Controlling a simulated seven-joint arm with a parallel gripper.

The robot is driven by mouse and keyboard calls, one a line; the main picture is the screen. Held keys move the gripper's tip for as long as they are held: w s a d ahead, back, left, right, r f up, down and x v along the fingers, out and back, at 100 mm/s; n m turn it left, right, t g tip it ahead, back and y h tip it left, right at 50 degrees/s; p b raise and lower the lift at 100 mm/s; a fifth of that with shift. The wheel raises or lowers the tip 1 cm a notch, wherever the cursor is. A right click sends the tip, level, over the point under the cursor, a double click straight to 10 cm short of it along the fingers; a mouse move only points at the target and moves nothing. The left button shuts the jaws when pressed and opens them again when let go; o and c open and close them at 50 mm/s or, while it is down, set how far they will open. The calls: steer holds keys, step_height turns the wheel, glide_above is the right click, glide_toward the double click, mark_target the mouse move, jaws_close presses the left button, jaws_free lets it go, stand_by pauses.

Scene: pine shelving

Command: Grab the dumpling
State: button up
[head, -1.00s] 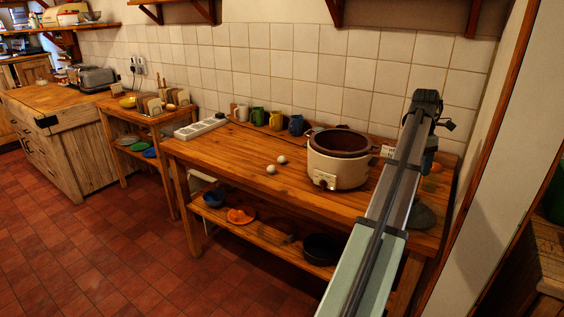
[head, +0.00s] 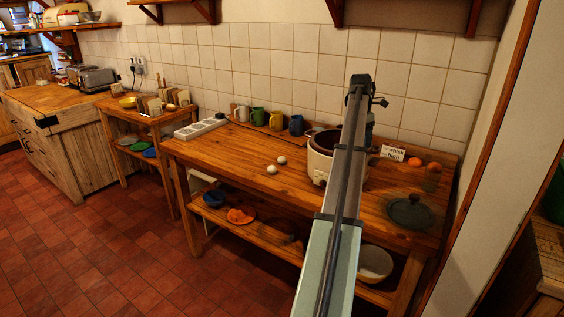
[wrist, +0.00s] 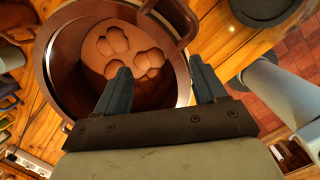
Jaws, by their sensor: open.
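A cream cooker pot (head: 318,160) with a dark interior stands on the wooden table, partly hidden behind my arm in the head view. In the wrist view I look down into the pot (wrist: 72,75). Several rounded brown lumps, which look like dumplings (wrist: 117,38), lie on its reddish-brown floor. My gripper (wrist: 161,68) is open and empty, its two dark fingers apart over the pot opening. The lumps show between and beyond the fingertips. Their height above the lumps is hard to tell. In the head view, the fingers cannot be made out.
Two small white round things (head: 276,164) lie left of the pot. Several mugs (head: 276,120) and a power strip (head: 201,127) stand along the back. A dark lid (head: 410,212) and orange fruits (head: 415,162) lie to the right. The table's front left is clear.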

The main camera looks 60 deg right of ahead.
steer(key=w+d+n, duration=0.1)
steer(key=w+d, duration=0.1)
steer(key=w, duration=1.5)
steer(key=n, duration=0.1)
glide_above(282, 157)
steer(key=f, duration=0.8)
steer(key=a+f, duration=0.1)
steer(key=f, duration=0.3)
steer(key=shift+w+f, duration=0.15)
steer(key=shift+d+f, duration=0.2)
steer(key=shift+f, duration=0.7)
steer(key=shift+d+f, duration=0.15)
steer(key=shift+f, duration=0.75)
steer(key=shift+d+f, duration=0.2)
steer(key=shift+f, duration=0.7)
steer(key=c, duration=0.9)
